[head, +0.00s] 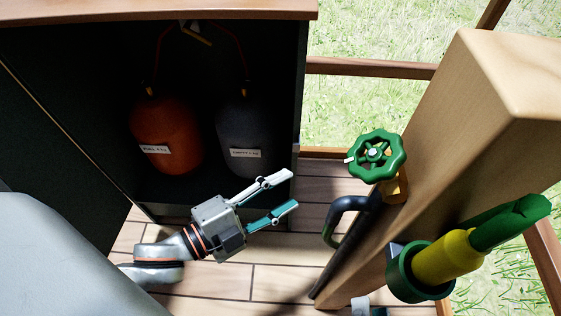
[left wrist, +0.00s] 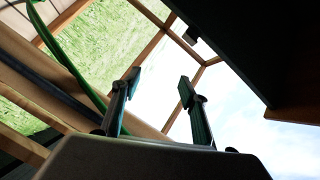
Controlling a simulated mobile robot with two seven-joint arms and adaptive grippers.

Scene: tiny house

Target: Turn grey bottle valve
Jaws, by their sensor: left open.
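The grey bottle (head: 243,135) stands in the dark open cabinet, right of an orange bottle (head: 165,132). Its small valve (head: 246,92) shows at its top, with a thin red hose rising from it; details are in shadow. My left gripper (head: 293,189) is open and empty, in front of the cabinet's lower right edge. It is below and right of the grey bottle and apart from it. In the left wrist view its open fingers (left wrist: 159,88) point toward the window and sky; no bottle shows there. Fingertips, apparently my right gripper's (head: 367,308), show at the bottom edge, mostly cut off.
A wooden post (head: 440,130) stands at right with a green handwheel tap (head: 375,155), a dark hose (head: 340,225) and a green-yellow nozzle (head: 450,258). The cabinet's wooden top (head: 150,10) overhangs the bottles. Wood floor (head: 280,280) is clear between cabinet and post.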

